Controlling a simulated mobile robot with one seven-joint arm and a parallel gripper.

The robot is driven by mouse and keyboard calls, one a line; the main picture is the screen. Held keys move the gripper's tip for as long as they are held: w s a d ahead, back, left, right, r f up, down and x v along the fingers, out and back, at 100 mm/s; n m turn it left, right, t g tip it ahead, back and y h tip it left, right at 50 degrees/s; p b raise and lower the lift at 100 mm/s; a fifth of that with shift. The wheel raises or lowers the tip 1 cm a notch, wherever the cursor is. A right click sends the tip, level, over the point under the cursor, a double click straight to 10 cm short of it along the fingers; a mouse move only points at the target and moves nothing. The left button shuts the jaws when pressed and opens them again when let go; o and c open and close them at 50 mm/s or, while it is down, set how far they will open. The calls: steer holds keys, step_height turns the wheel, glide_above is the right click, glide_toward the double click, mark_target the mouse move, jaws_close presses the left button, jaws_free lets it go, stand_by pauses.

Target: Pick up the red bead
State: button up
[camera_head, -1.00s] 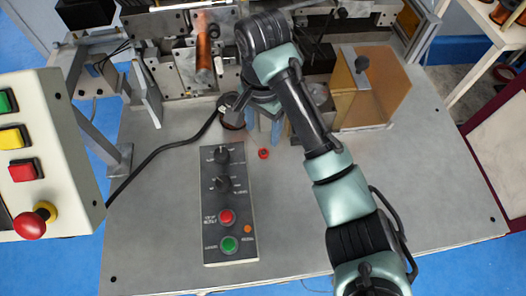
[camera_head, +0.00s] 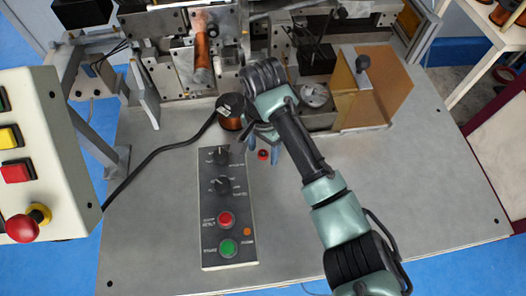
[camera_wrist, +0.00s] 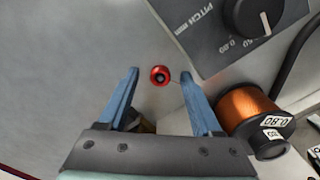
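The red bead (camera_head: 263,155) lies on the grey table just right of the control box's upper end. It also shows in the wrist view (camera_wrist: 160,76), a small red ring with a dark centre. My gripper (camera_head: 263,145) is above and close to the bead. In the wrist view my gripper (camera_wrist: 158,80) is open, its two blue fingers on either side of the bead, with a gap on each side. Nothing is held. The height of the fingertips above the table cannot be told.
The control box (camera_head: 228,205) with knobs and buttons is close on the left. A copper wire spool (camera_wrist: 247,110) stands beside the right finger in the wrist view. A wooden-sided bin (camera_head: 375,95) is at the back right.

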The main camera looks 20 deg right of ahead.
jaws_close()
step_height(320, 180, up, 10)
steer(key=p, duration=0.2)
stand_by(0.4)
